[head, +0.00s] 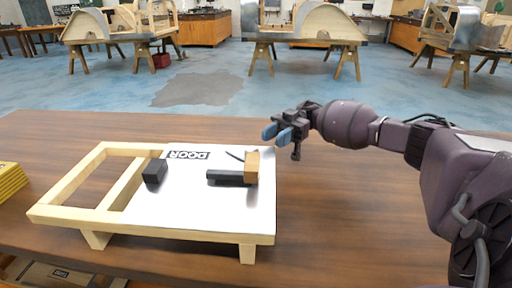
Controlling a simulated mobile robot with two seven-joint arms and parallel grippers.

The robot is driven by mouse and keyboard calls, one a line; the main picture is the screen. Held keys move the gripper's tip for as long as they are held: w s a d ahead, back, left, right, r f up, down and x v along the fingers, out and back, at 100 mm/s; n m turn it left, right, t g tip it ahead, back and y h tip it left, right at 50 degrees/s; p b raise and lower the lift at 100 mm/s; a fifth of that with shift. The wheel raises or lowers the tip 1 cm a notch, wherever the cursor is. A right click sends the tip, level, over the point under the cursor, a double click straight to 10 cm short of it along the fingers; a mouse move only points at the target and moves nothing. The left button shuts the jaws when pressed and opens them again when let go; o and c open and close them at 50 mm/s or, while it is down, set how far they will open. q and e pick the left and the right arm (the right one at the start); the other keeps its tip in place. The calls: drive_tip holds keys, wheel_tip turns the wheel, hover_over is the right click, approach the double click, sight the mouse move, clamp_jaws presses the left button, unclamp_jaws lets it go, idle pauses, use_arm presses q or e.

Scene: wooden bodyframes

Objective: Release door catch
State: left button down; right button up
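A white door panel (190,214) marked "DOOR" lies in a light wooden frame (68,188) on the brown table. A black catch bar with a tan wooden block at its right end (252,167) sits on the right part of the panel. A smaller black block (155,171) sits apart from it, near the panel's left edge. A thin dark line shows beside the tan block. My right gripper (276,134) is in the air beyond and right of the catch, apart from it. Its two blue fingertips have a gap between them, with nothing seen in it. My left gripper is not in view.
The brown table (350,215) is clear to the right of the frame, below my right arm. A yellow stack (11,180) stands at the left table edge. Wooden bodyframes on trestles (302,24) stand across the blue floor, far behind.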

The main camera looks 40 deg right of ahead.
sight(256, 148)
drive_tip(key=a, duration=0.7)
drive_tip(key=shift+s+a+f+p, duration=0.1)
drive_tip(key=shift+s+a+p, duration=0.05)
drive_tip(key=shift+s+p, duration=0.15)
clamp_jaws()
